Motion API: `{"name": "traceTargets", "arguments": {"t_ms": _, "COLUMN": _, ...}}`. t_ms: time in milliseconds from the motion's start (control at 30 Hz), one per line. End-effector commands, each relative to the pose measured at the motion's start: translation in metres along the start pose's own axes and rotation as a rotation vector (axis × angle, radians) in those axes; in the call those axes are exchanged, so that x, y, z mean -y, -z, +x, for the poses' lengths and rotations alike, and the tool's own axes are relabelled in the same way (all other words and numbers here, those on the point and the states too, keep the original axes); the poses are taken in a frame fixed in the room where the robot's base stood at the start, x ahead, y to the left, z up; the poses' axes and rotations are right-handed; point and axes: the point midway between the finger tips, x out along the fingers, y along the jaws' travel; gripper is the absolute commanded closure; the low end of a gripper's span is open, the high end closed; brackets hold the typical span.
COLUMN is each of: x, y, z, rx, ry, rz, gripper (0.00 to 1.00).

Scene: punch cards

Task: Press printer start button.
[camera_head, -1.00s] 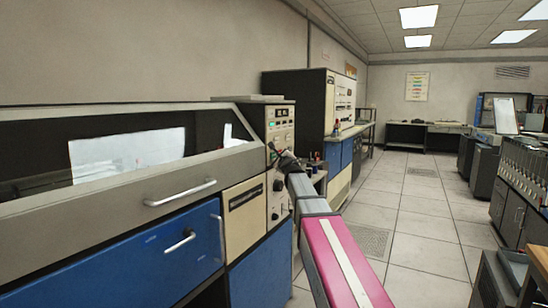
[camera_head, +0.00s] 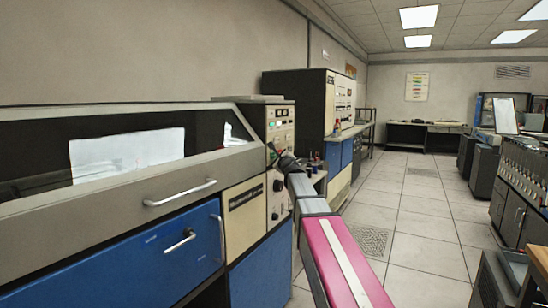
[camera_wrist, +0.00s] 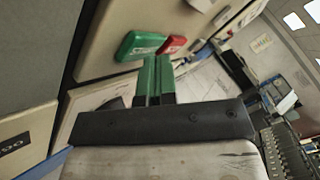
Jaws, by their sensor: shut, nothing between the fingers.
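The printer (camera_head: 190,180) fills the left of the head view, with a cream control panel (camera_head: 281,135) at its right end. In the wrist view, a green button (camera_wrist: 139,45) and a red button (camera_wrist: 172,44) sit side by side on a cream panel face. My gripper (camera_wrist: 156,62) is shut and empty, its green fingertips pointing at the panel just below the two buttons. I cannot tell whether the tips touch the panel. In the head view my gripper (camera_head: 271,149) is small and dark in front of the control panel.
A tall cabinet with a white panel (camera_head: 341,100) stands behind the printer. The tiled floor (camera_head: 400,215) is open to the right. Grey cabinets (camera_head: 520,205) line the right side. Drawer handles (camera_head: 180,193) stick out from the printer's front.

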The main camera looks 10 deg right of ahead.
Motion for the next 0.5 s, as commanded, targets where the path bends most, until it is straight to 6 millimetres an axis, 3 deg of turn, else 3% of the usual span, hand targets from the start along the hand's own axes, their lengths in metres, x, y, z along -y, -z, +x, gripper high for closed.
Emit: {"name": "traceTargets", "arguments": {"t_ms": 500, "x": 0.0067, "y": 0.0067, "z": -0.0092, "rx": 0.000, "ry": 0.000, "rz": -0.001, "gripper": 1.00}}
